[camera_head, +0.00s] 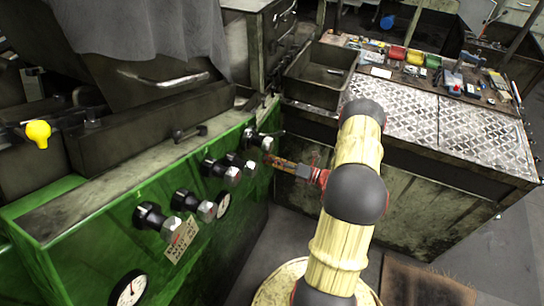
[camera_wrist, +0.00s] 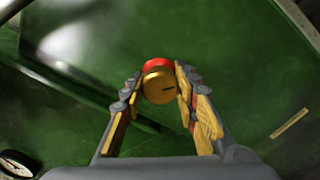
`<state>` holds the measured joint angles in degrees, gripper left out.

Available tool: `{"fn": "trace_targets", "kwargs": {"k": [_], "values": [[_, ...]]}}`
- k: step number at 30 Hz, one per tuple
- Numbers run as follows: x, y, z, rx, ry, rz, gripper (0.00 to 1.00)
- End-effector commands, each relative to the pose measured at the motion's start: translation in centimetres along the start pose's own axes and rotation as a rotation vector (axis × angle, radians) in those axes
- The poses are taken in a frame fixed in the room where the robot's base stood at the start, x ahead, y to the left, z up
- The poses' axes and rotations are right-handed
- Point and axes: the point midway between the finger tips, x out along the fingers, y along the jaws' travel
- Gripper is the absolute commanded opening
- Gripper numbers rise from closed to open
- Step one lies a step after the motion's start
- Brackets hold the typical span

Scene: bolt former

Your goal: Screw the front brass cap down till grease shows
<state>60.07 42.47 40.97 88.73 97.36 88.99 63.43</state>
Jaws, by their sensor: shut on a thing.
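The cap cannot be made out there. I see no grease at the cap.
Several black-and-silver knobs (camera_head: 158,219) and round gauges (camera_head: 128,290) stand out from the green panel left of my gripper. A workbench with a tread-plate top (camera_head: 440,125) is at the right. An open metal bin (camera_head: 320,75) is behind. Some dark floor is clear between.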

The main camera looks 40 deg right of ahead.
Motion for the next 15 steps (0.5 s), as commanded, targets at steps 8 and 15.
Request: {"fn": "trace_targets", "kwargs": {"k": [8,15], "values": [[-0.02,0.14,0.18,0.254,-0.001,-0.001,0.05],[-0.02,0.04,0.10,0.433,-0.001,-0.001,0.05]]}}
